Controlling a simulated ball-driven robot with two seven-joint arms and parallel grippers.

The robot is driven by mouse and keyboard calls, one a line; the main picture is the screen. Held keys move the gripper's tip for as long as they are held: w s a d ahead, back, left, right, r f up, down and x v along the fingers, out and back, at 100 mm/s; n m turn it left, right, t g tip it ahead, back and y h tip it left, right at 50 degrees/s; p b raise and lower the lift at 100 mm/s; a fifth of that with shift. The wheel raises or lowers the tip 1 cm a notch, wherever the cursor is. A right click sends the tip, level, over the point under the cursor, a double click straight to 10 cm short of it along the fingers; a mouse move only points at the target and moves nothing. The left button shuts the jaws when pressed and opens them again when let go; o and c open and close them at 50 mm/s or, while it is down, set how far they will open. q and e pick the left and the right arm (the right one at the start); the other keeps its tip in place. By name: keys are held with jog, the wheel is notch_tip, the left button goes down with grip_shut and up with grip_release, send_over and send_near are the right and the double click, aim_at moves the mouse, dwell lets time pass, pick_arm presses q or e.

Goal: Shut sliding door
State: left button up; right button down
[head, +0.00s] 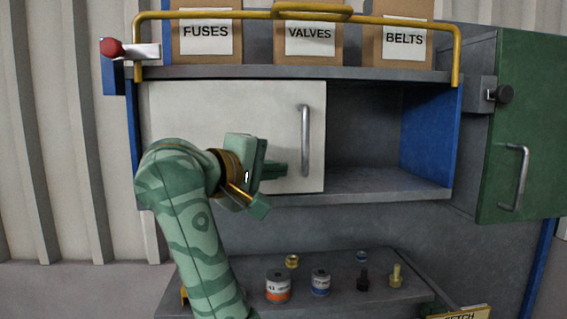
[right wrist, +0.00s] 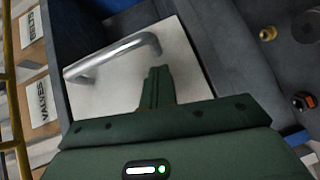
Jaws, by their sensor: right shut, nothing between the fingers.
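The pale sliding door (head: 225,130) covers the left part of the cabinet's middle compartment. The compartment's right part (head: 363,135) stands open and looks empty. A vertical metal bar handle (head: 304,140) sits near the door's right edge; in the right wrist view the handle (right wrist: 110,57) lies just beyond the fingertips, beside them. My right gripper (head: 280,170) is in front of the door, left of the handle's lower end, with its fingers shut and empty. The shut fingers also show in the right wrist view (right wrist: 156,88). I cannot tell whether they touch the door. My left gripper is not in view.
Boxes marked FUSES (head: 206,32), VALVES (head: 310,35) and BELTS (head: 403,38) stand on top behind a yellow rail (head: 455,55). A green hinged door (head: 530,120) stands open at right. Cans (head: 278,286) and small parts lie on the lower shelf.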

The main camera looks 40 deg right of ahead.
jog(key=shift+s+d+f, duration=0.15)
jog(key=shift+s+d, duration=0.3)
jog(key=shift+d, duration=0.2)
jog(key=s+d+b, duration=0.5)
jog(key=s+d, duration=0.2)
jog(key=d, duration=0.4)
jog(key=s+d+b, duration=0.5)
jog(key=s+d, duration=0.2)
jog(key=d, duration=0.5)
jog(key=shift+s, duration=0.2)
jog(key=shift+d, duration=0.15)
